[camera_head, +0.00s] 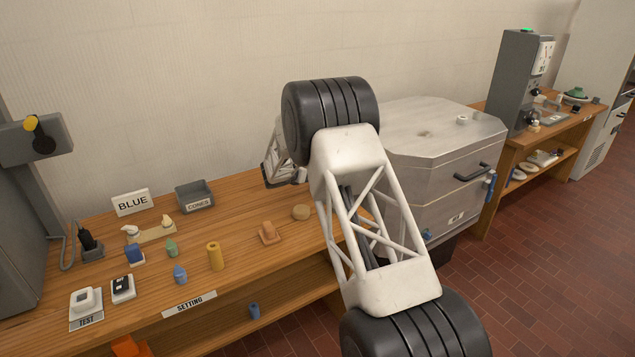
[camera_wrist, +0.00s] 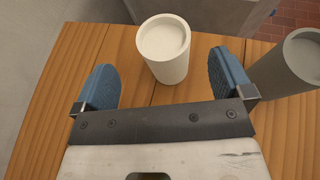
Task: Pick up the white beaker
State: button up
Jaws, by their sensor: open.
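The white beaker (camera_wrist: 168,66) stands upright on the wooden table in the wrist view. It appears between the two blue fingers of my gripper (camera_wrist: 163,62), with a visible gap on each side and its rim past the fingertips. My gripper is open and holds nothing. How far the fingers stand above the table is hard to tell. In the head view my arm hides the white beaker, and only part of my gripper (camera_head: 284,172) shows behind the arm.
A grey beaker (camera_wrist: 291,62) stands close beside the right finger. The table's (camera_head: 240,200) left part holds a yellow cylinder (camera_head: 215,257), small pots, a "CONES" bin (camera_head: 195,195) and signs. A large metal-clad kiln-like box (camera_head: 440,150) stands to the right.

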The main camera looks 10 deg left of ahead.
jog(key=shift+w+d+f, duration=0.3)
jog(key=shift+w, duration=0.3)
jog(key=shift+w+d, duration=0.1)
jog(key=shift+x, duration=2.45)
jog(key=shift+d, duration=0.15)
jog(key=c, duration=1.1)
